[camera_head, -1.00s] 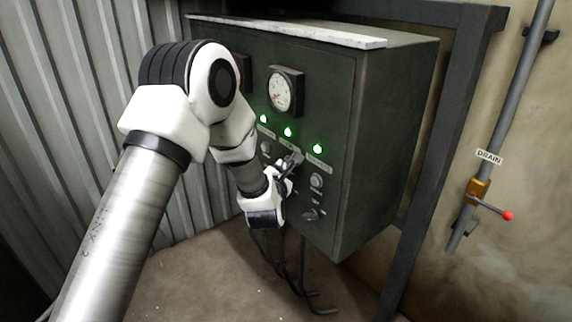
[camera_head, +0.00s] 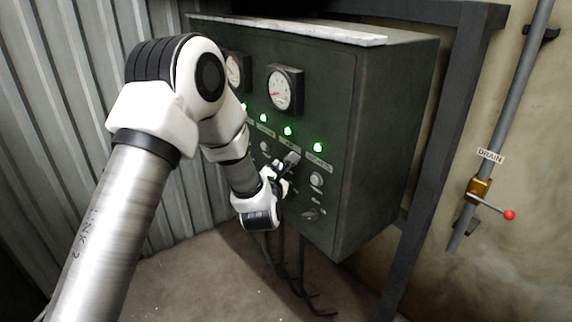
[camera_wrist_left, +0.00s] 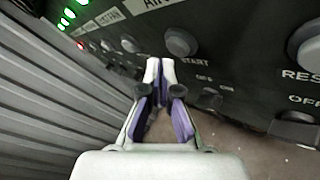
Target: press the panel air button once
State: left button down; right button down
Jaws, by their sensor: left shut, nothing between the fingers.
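The dark green control panel (camera_head: 330,90) stands in the middle of the head view. The air button (camera_head: 292,157) is a round grey button below a lit green lamp (camera_head: 288,131). In the left wrist view, the air button (camera_wrist_left: 181,42) sits under a partly cut-off label starting "AI", with "START" printed below it. My left gripper (camera_head: 279,168) is shut and empty, in front of the panel just left of the button. In the left wrist view, its fingertips (camera_wrist_left: 160,64) lie just left of and below the button, seemingly apart from it. My right gripper is not in view.
Another button (camera_head: 316,179) and a dark knob (camera_head: 309,214) are to the right and below. Two gauges, including the right one (camera_head: 281,90), sit above. Cables (camera_head: 300,275) hang below the panel. A drain valve with a red-tipped lever (camera_head: 509,215) is at the right.

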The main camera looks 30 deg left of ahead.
pick_arm(q)
jog(key=shift+s, duration=0.1)
jog(key=s, duration=0.1)
jog(key=s+a, duration=0.1)
jog(key=s, duration=0.1)
jog(key=s+a+b, duration=0.1)
jog(key=shift+s, duration=0.25)
dwell(0.3)
dwell(0.6)
jog(key=s+d+f+m+g+h+p, duration=0.2)
jog(key=s+d+f+m+g, duration=0.15)
jog(key=s+f, duration=0.4)
jog(key=s+d+f+m+g+h+p, duration=0.1)
jog(key=s+d+f+m+g, duration=0.2)
jog(key=f, duration=0.7)
jog(key=s+d+f+m+g+h+p, duration=0.25)
jog(key=s+f+m, duration=0.25)
jog(key=s+f, duration=0.25)
jog(key=s+d+f+m+g, duration=0.2)
jog(key=s+m+g, duration=0.1)
jog(key=s+m, duration=0.5)
jog(key=s+d+f+m+g, duration=0.3)
jog(key=s+m, duration=0.6)
jog(key=m, duration=0.4)
jog(key=shift+d+f+h+b, duration=0.2)
jog(key=shift+h+b, duration=0.1)
jog(key=shift+h, duration=0.15)
